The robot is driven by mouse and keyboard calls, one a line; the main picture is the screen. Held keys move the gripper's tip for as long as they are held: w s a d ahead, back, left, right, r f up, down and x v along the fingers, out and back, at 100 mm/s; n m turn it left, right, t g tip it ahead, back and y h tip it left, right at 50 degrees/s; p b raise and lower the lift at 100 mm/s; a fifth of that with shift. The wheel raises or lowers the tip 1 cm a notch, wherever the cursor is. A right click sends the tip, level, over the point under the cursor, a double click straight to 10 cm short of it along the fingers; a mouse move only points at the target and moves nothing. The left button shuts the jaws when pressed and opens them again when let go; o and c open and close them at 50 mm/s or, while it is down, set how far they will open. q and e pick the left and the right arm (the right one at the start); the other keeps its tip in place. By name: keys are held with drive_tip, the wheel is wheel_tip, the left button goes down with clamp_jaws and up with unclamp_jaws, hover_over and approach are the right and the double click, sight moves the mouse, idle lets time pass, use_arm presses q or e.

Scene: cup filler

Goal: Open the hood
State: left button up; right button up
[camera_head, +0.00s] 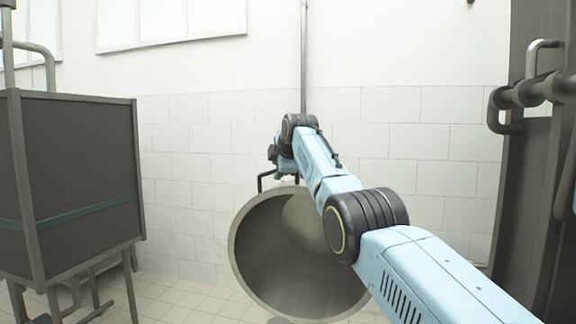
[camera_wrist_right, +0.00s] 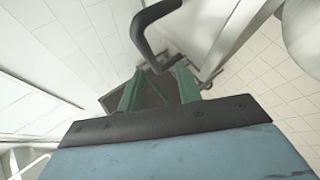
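The hood looks to be the large round grey metal vessel (camera_head: 300,262), its wide rim and hollow inside facing me. A dark bent handle (camera_head: 264,180) sticks out at its upper left. My right arm reaches across the vessel from the lower right; its gripper, at the far end, is mostly hidden behind the wrist in the head view. In the right wrist view the green fingers of my right gripper (camera_wrist_right: 159,78) stand apart. The dark curved handle (camera_wrist_right: 141,30) ends close to the fingertips; I cannot tell whether they touch. My left gripper is not in view.
A dark cabinet (camera_head: 78,170) on a metal frame stands at the left. A dark metal panel with bars (camera_head: 530,150) stands at the right. A vertical pipe (camera_head: 303,60) runs up the tiled wall behind the vessel. Tiled floor (camera_head: 185,298) is free between cabinet and vessel.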

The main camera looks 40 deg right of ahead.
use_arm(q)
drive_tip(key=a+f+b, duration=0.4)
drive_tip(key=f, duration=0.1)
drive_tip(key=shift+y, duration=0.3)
use_arm(e)
drive_tip(key=v, duration=1)
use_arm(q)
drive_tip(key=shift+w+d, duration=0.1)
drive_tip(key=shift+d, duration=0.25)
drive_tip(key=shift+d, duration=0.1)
use_arm(e)
drive_tip(key=shift+f, duration=0.1)
